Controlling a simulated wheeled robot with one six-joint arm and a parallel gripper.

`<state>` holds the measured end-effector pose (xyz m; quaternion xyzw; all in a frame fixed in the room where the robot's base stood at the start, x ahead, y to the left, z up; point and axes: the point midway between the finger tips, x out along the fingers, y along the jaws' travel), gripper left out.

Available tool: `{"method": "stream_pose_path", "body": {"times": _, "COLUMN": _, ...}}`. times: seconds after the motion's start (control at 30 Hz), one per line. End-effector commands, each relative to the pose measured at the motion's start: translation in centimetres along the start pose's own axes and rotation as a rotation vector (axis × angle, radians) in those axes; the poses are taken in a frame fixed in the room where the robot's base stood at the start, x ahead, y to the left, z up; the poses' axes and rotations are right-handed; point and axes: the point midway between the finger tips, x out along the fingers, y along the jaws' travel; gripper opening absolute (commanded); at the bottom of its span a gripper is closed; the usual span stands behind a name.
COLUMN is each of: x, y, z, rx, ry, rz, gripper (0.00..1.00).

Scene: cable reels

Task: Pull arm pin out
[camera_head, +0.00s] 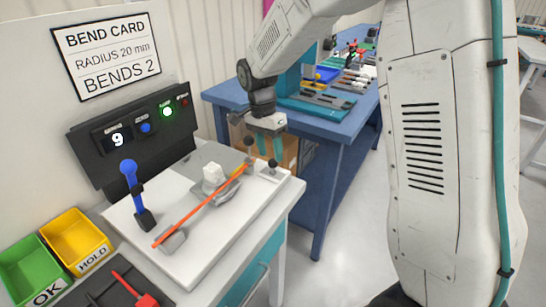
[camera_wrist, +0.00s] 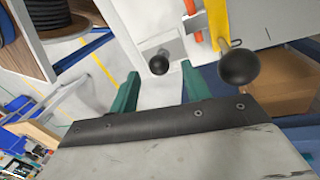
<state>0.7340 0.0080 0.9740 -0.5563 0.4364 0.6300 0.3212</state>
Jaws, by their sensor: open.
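Two pins with round black knobs stand at the far end of the white bench. One knob (camera_head: 272,163) is just below my gripper (camera_head: 269,154); in the wrist view this knob (camera_wrist: 160,65) shows just beyond and between the two teal fingertips, over a small grey plate. The other knob (camera_head: 248,141) stands by the yellow arm end; in the wrist view it (camera_wrist: 238,67) is right of the fingers, beside a yellow strip (camera_wrist: 222,25). I cannot tell by label which is the arm pin. My gripper is open and empty.
An orange rod (camera_head: 205,203) lies across the bender, by a white lump (camera_head: 213,178). A blue-handled lever (camera_head: 130,178) stands at left. Behind are a control box (camera_head: 140,130) with a green light and a bend card (camera_head: 105,52). A blue table (camera_head: 340,130) stands beyond.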

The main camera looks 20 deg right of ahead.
Motion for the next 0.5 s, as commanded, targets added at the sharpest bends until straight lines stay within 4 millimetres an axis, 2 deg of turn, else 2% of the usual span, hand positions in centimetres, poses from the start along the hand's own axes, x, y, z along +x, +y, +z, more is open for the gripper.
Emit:
{"method": "stream_pose_path", "body": {"times": 0.1, "x": 1.6, "y": 0.1, "z": -0.1, "rx": 0.001, "ry": -0.001, "rz": 0.002, "gripper": 0.48}}
{"method": "stream_pose_path", "body": {"times": 0.2, "x": 2.4, "y": 0.1, "z": -0.2, "rx": 0.002, "ry": -0.001, "rz": 0.001, "gripper": 0.48}}
{"method": "stream_pose_path", "body": {"times": 0.5, "x": 2.8, "y": 0.1, "z": -0.2, "rx": 0.002, "ry": 0.0, "rz": -0.001, "gripper": 0.48}}
